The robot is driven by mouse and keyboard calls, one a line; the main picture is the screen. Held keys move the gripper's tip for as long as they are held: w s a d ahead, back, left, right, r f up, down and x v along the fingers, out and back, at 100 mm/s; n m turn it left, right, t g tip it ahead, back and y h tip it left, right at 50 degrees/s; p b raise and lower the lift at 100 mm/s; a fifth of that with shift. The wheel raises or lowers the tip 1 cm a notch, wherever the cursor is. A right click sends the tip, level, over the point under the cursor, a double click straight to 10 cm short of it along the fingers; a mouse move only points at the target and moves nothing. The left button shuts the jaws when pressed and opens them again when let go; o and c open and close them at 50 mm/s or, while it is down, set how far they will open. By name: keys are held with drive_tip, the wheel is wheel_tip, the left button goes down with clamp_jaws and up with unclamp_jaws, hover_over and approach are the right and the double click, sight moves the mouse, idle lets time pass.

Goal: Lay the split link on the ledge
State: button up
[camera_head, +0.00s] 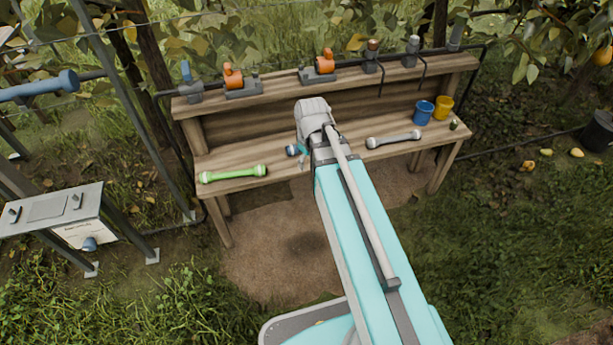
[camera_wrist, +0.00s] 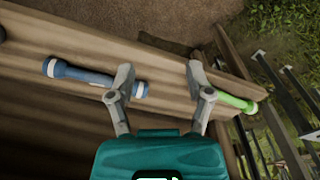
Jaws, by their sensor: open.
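Three bar-shaped links lie on the bench's lower top: a green one (camera_head: 233,173) at left, a blue one (camera_head: 292,150) in the middle, partly hidden by my arm, and a grey one (camera_head: 394,139) at right. I cannot tell which is split. In the wrist view, the blue link (camera_wrist: 80,75) lies at left with its right end by my left finger, and the green link (camera_wrist: 236,102) lies beyond the right finger. My gripper (camera_wrist: 160,80) is open, with nothing between its fingertips. A raised wooden ledge (camera_head: 283,83) runs along the back of the bench.
Orange-topped clamps (camera_head: 233,77) and other fittings stand on the ledge. A blue cup (camera_head: 424,112) and a yellow cup (camera_head: 443,107) stand at the bench's right end. A metal-legged panel stand (camera_head: 55,210) is at left. Bare bench shows between the green and blue links.

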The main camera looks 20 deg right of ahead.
drive_tip(key=s+a+m, duration=0.2)
drive_tip(key=s+m, duration=0.3)
drive_tip(key=shift+s+a+g, duration=0.25)
drive_tip(key=shift+s+g, duration=0.05)
drive_tip(key=shift+s, duration=0.1)
